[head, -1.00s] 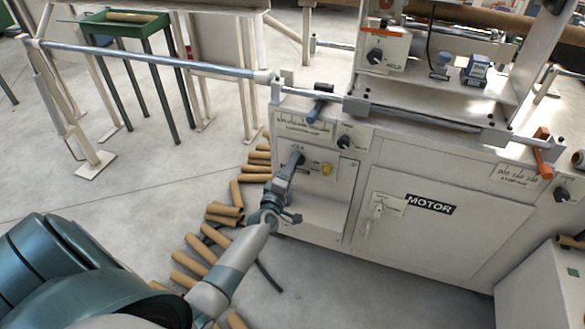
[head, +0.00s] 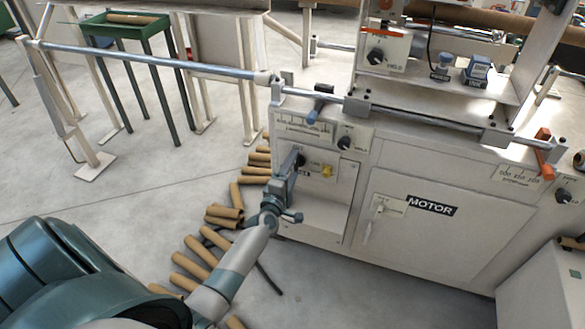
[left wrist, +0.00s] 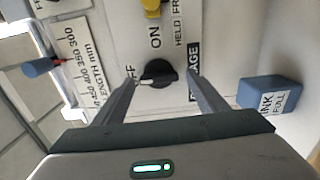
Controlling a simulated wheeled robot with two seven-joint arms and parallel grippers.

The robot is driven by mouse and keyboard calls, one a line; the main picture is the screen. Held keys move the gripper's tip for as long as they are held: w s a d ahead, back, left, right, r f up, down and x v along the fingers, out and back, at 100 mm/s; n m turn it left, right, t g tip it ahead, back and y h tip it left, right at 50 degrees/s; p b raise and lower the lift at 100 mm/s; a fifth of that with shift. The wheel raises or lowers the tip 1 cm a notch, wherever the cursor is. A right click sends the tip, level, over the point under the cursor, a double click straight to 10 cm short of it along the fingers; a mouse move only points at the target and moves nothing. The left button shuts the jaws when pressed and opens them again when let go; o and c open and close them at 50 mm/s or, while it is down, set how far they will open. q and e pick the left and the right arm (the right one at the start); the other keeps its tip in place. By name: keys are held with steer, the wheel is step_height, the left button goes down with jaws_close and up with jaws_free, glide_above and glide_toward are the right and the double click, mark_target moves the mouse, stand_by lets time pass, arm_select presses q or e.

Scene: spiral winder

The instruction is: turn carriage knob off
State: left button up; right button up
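The carriage knob (left wrist: 158,73) is a black round knob on a pale panel in the left wrist view. A white mark on it points left toward the OFF label (left wrist: 130,75). The ON label (left wrist: 155,37) is above it, and a partly hidden CARRIAGE label (left wrist: 194,82) is to its right. My left gripper (left wrist: 160,78) is open, with one finger on each side of the knob. I cannot tell whether the fingers touch it. In the head view my left gripper (head: 291,163) is at the panel, and the knob (head: 300,159) is partly hidden there. My right gripper is not in view.
A yellow knob (head: 327,171) sits close to the right of the gripper. A blue-handled slider (head: 319,107) and a length scale are above. The MOTOR door (head: 432,207) is further right. Cardboard tubes (head: 224,214) lie on the floor at left.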

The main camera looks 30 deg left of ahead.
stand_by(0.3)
arm_select(q)
steer(key=v, duration=1.7)
steer(key=shift+s, duration=0.15)
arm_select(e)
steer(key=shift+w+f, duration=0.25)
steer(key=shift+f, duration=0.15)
arm_select(q)
steer(key=shift+d, duration=0.15)
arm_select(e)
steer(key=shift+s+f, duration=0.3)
